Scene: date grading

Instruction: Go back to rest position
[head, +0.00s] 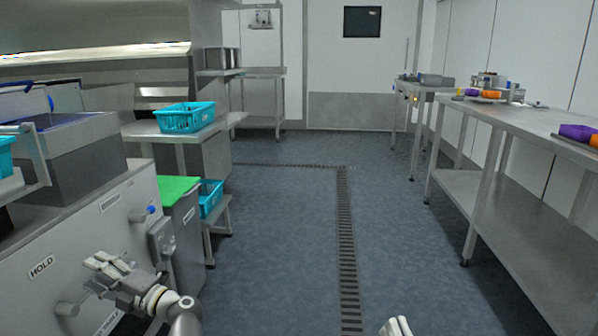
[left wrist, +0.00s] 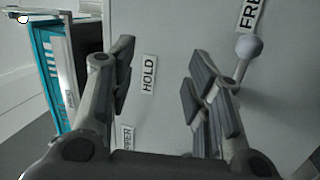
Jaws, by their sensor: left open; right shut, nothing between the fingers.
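My left gripper (head: 106,272) is low at the left in the head view, in front of the grey machine panel marked HOLD (head: 42,266). In the left wrist view its two fingers (left wrist: 160,82) stand wide apart with nothing between them. The HOLD label (left wrist: 149,75) shows between the fingers on the panel behind. My right gripper (head: 397,326) shows only its pale fingertips at the bottom edge of the head view, over the floor. They are close together and hold nothing visible; the rest is cut off.
Grey levers (head: 68,309) stick out from the panel near my left gripper. Teal baskets (head: 186,117) stand on the left side. A green-topped bin (head: 176,190) stands beside the panel. A steel table (head: 522,122) runs along the right. The floor (head: 280,240) between is clear.

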